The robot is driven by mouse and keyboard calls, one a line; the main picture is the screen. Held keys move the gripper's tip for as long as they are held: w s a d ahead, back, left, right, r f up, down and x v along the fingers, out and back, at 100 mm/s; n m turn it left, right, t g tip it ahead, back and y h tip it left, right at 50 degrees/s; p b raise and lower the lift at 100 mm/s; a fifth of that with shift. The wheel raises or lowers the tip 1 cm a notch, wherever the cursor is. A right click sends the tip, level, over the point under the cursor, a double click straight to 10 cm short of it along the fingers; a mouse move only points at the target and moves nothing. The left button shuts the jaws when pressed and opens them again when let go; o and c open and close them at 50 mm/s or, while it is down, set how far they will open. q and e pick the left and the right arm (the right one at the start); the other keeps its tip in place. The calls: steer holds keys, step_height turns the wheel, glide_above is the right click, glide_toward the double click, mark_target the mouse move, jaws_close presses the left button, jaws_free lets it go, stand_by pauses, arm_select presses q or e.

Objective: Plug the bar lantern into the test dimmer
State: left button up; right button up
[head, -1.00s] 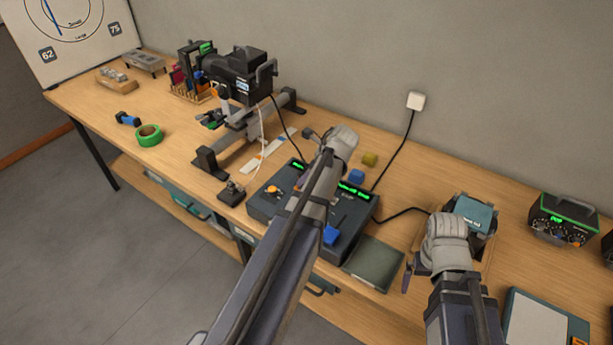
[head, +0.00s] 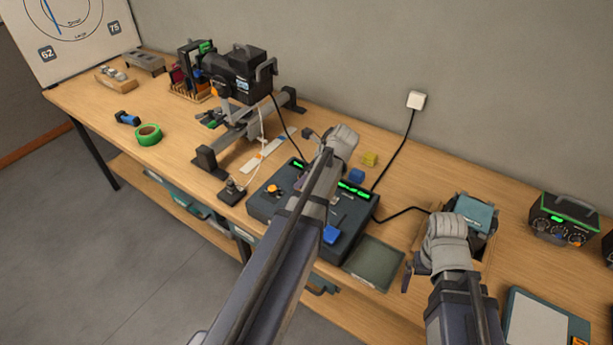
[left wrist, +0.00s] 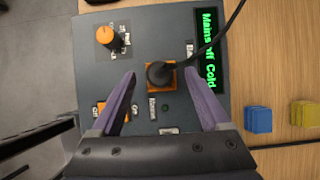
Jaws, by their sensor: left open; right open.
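The bar lantern (head: 240,75) is a black spotlight on a grey stand at the back left; a black cable runs down from it towards the test dimmer (head: 258,207). The dimmer is a dark box with green displays; in the left wrist view its display (left wrist: 208,48) reads "Mains off Cold". There a black plug (left wrist: 160,74) with its cable stands at an orange-edged socket (left wrist: 172,84). My left gripper (left wrist: 158,78) is open, with one finger on each side of the plug. I cannot tell how deep the plug sits. My right gripper (head: 408,271) is open, right of the dimmer.
Blue (head: 357,175) and yellow (head: 369,159) blocks lie behind the dimmer. A dark green pad (head: 373,263) lies beside it. A teal-topped box (head: 474,214) stands by my right arm. Green tape (head: 148,135) lies at the left. A cable climbs to a wall outlet (head: 416,100).

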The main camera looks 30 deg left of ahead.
arm_select(q)
steer(key=p+v, duration=0.6)
steer(key=v, duration=0.1)
steer(key=shift+d+r+p, duration=0.2)
steer(key=shift+r+p, duration=0.15)
steer(key=shift+p, duration=0.05)
steer(key=shift+f, duration=0.1)
steer(key=b+x, duration=0.7)
steer(key=shift+a+f, duration=0.2)
steer(key=shift+f, duration=0.15)
steer(key=shift+r, duration=0.2)
